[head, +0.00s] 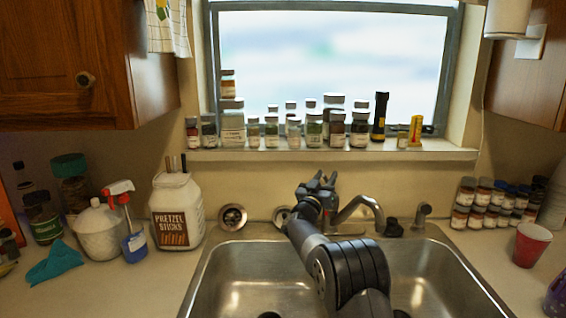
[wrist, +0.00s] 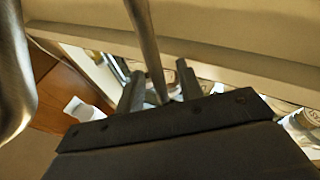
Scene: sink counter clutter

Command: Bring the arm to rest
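My arm reaches up over the metal sink (head: 228,268) in the head view. My gripper (head: 322,178) is raised in front of the wall below the window sill, by the faucet (head: 362,206). Its two dark fingers stand apart, with a gap between them. In the wrist view the fingers (wrist: 160,88) are also apart. A blurred metal rod (wrist: 146,45) crosses the picture and runs down toward the gap. I cannot tell whether it touches the fingers. I see nothing clearly held.
Several jars and a black flashlight (head: 380,116) line the window sill (head: 330,154). A pretzel jar (head: 176,212), a spray bottle (head: 127,220) and a teal cloth (head: 54,262) stand left of the sink. Stacked spice jars (head: 485,205) and a red cup (head: 531,245) are at the right.

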